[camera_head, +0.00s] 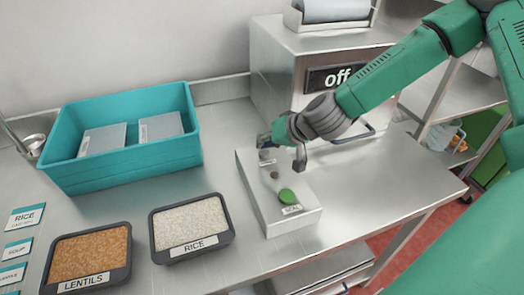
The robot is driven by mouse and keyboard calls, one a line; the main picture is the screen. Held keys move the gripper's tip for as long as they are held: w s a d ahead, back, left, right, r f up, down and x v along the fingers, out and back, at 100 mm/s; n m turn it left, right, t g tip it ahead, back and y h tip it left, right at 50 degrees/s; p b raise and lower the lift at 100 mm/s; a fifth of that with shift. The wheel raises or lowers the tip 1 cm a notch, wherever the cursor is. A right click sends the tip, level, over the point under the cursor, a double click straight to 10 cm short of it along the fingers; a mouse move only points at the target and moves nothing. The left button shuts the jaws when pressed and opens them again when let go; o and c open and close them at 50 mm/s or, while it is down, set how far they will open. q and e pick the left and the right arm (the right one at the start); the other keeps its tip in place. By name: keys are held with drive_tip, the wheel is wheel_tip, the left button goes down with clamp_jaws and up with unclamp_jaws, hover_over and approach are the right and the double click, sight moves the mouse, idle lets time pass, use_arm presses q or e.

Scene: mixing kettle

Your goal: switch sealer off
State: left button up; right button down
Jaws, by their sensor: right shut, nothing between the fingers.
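The sealer control box (304,213) is a pale metal box on the steel table, with a green button (287,196) labelled SEAL at its front and a small brown knob or button (275,175) behind it. A metal machine (283,75) stands behind the box and bears a dark sign reading "off" (335,78). My right gripper (282,163) comes in from the upper right and is over the back part of the box, shut and empty. It partly hides the back of the box; I cannot tell whether it touches a switch there. My left gripper is not in view.
A teal bin (128,172) with grey packets stands at the left back. A lentils tray (91,258) and a rice tray (190,229) stand at the front left, near label cards (24,217). The table is clear between bin and box.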

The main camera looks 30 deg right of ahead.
sight(267, 152)
drive_tip(key=shift+d, duration=0.2)
drive_tip(key=shift+d+r+p, duration=0.3)
drive_tip(key=shift+r+p, duration=0.15)
drive_tip(key=shift+p, duration=0.15)
drive_tip(key=r+p, duration=0.3)
drive_tip(key=shift+a+r, duration=0.2)
drive_tip(key=shift+r, duration=0.1)
drive_tip(key=shift+a+r+p, duration=0.2)
drive_tip(key=shift+r+p, duration=0.1)
drive_tip(key=shift+f, duration=0.1)
drive_tip(key=shift+d, duration=0.1)
drive_tip(key=shift+d+f, duration=0.15)
drive_tip(key=shift+d, duration=0.15)
